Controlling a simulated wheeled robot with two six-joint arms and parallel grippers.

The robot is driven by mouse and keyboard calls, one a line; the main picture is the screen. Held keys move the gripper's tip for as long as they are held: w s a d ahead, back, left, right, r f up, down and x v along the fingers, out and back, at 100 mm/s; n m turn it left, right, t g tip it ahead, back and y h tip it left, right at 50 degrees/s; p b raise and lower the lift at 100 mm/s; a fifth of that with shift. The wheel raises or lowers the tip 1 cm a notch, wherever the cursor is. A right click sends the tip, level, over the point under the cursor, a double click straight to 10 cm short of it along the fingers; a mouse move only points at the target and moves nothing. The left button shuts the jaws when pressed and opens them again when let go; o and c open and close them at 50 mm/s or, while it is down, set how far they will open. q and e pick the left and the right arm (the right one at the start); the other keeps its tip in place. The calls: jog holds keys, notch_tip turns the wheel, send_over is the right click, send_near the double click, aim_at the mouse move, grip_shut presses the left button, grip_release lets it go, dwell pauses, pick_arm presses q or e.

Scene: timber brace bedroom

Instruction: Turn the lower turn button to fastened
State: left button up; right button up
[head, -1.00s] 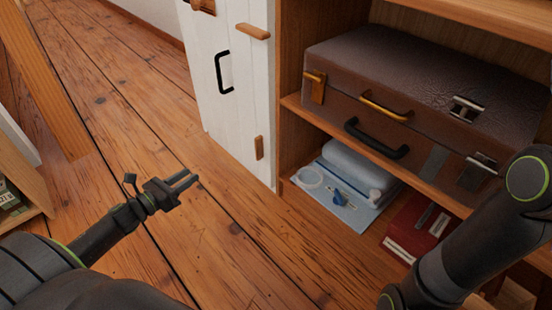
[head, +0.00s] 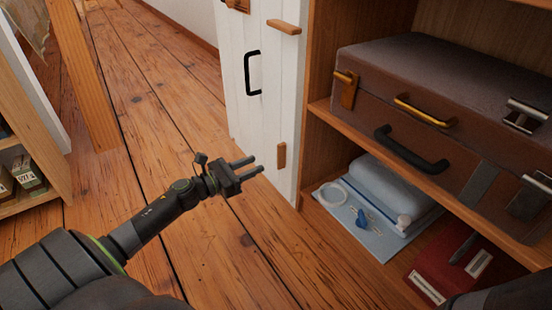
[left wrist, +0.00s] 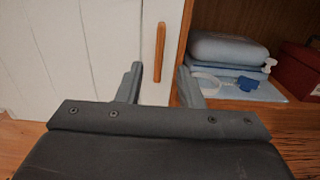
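The lower turn button (head: 281,156) is a small wooden bar standing upright on the white door, close to the door's right edge. It also shows upright in the left wrist view (left wrist: 159,52), between and beyond the fingers. The upper turn button (head: 283,26) lies nearly level across the door edge. My left gripper (head: 259,165) is open and empty, a little left of the lower button in the head view; its fingers stand apart in the left wrist view (left wrist: 158,85). My right gripper is out of view.
The white door (head: 231,75) has a black handle (head: 252,73). Right of it, an open shelf (head: 320,108) holds a brown suitcase (head: 440,85). Wooden floor lies clear on the left.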

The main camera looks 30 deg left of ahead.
aim_at(277, 155)
pick_arm(q)
jog(key=b+x, duration=0.1)
jog(key=x, duration=0.7)
jog(key=shift+w+d, duration=0.15)
jog(key=shift+w, duration=0.2)
grip_shut()
